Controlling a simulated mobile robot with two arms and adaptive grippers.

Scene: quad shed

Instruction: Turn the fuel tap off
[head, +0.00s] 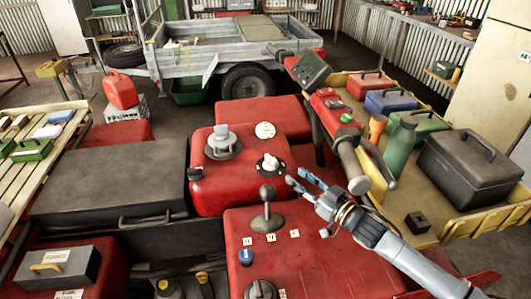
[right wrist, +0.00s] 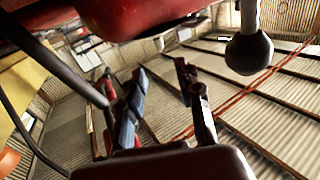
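A small white knob with a pointer on a dark round base (head: 270,163), apparently the fuel tap, sits on the front right of the red tank (head: 210,188). Its setting is too small to read. My right gripper (head: 297,177) is just right of the knob, apart from it. Its fingers are spread and empty, and they also show open in the right wrist view (right wrist: 160,88). The knob cannot be made out in the right wrist view. My left gripper is not in view.
A gear lever with a dark ball (head: 267,192) stands close left of my right gripper; its ball shows in the right wrist view (right wrist: 250,53). A grey filler cap (head: 222,142) is behind left. The handlebar grip (head: 352,165) and yellow tray (head: 455,205) lie right.

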